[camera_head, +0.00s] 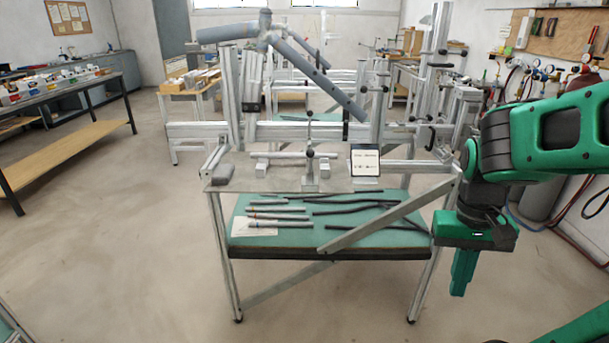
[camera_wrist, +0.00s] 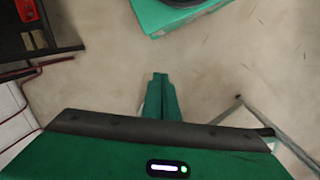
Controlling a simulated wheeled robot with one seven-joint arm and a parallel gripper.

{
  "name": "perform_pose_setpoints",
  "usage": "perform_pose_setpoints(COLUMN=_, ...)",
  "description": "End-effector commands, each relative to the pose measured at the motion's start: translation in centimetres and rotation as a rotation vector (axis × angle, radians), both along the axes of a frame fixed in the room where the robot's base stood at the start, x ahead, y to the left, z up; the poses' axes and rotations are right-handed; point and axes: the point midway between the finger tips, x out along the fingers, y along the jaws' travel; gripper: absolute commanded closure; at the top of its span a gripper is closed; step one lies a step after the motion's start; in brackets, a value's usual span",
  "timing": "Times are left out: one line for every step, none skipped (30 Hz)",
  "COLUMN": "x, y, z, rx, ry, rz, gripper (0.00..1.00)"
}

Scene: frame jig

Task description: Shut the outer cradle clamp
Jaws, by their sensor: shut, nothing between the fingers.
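The jig (camera_head: 270,130) of metal rails and posts stands beyond the front table and holds a grey tube frame (camera_head: 230,32). A small upright clamp (camera_head: 310,150) with black knobs stands among low cradle blocks (camera_head: 262,165) at the front of the jig table. Other black-knobbed fittings (camera_head: 383,90) sit on the posts to the right. I cannot tell which one is the outer cradle clamp, or whether it is open. My gripper (camera_head: 460,290) hangs at the right, pointing down, apart from the jig. Its fingers are together and empty, also in the wrist view (camera_wrist: 160,78).
A small sign card (camera_head: 365,160) stands on the jig table (camera_head: 340,184). A lower shelf (camera_head: 330,240) holds several tubes and rods. A workbench (camera_head: 60,90) stands at the left. Gas bottles (camera_head: 545,90) stand at the right wall. The floor left of the jig is clear.

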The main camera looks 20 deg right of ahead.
Motion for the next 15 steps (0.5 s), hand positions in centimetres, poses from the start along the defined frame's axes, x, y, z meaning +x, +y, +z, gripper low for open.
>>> perform_pose_setpoints(x=0.6, y=-0.1, z=-1.0, rx=-0.019, ry=0.039, rz=0.008, gripper=1.0)
perform_pose_setpoints(x=1.0, y=-0.2, z=-1.5, rx=-0.037, ry=0.057, rz=0.007, gripper=1.0)
perform_pose_setpoints(x=1.5, y=-0.4, z=-2.2, rx=-0.06, ry=0.083, rz=0.008, gripper=1.0)
perform_pose_setpoints(x=1.9, y=-0.6, z=-2.8, rx=-0.08, ry=0.101, rz=0.01, gripper=1.0)
perform_pose_setpoints(x=2.2, y=-0.7, z=-3.3, rx=-0.101, ry=0.119, rz=0.011, gripper=1.0)
perform_pose_setpoints(x=2.6, y=-0.9, z=-3.9, rx=-0.131, ry=0.141, rz=0.014, gripper=1.0)
perform_pose_setpoints(x=3.0, y=-1.1, z=-4.4, rx=-0.155, ry=0.157, rz=0.017, gripper=1.0)
perform_pose_setpoints(x=3.3, y=-1.2, z=-4.9, rx=-0.182, ry=0.173, rz=0.022, gripper=1.0)
perform_pose_setpoints(x=3.8, y=-1.4, z=-5.5, rx=-0.217, ry=0.191, rz=0.029, gripper=1.0)
perform_pose_setpoints(x=4.1, y=-1.5, z=-5.9, rx=-0.247, ry=0.205, rz=0.032, gripper=1.0)
perform_pose_setpoints(x=4.4, y=-1.6, z=-6.3, rx=-0.275, ry=0.217, rz=0.041, gripper=1.0)
perform_pose_setpoints(x=4.9, y=-1.8, z=-6.8, rx=-0.317, ry=0.234, rz=0.049, gripper=1.0)
perform_pose_setpoints(x=5.2, y=-2.0, z=-7.2, rx=-0.35, ry=0.244, rz=0.056, gripper=1.0)
perform_pose_setpoints(x=5.5, y=-2.1, z=-7.5, rx=-0.382, ry=0.253, rz=0.066, gripper=1.0)
perform_pose_setpoints(x=6.1, y=-2.2, z=-7.9, rx=-0.428, ry=0.264, rz=0.078, gripper=1.0)
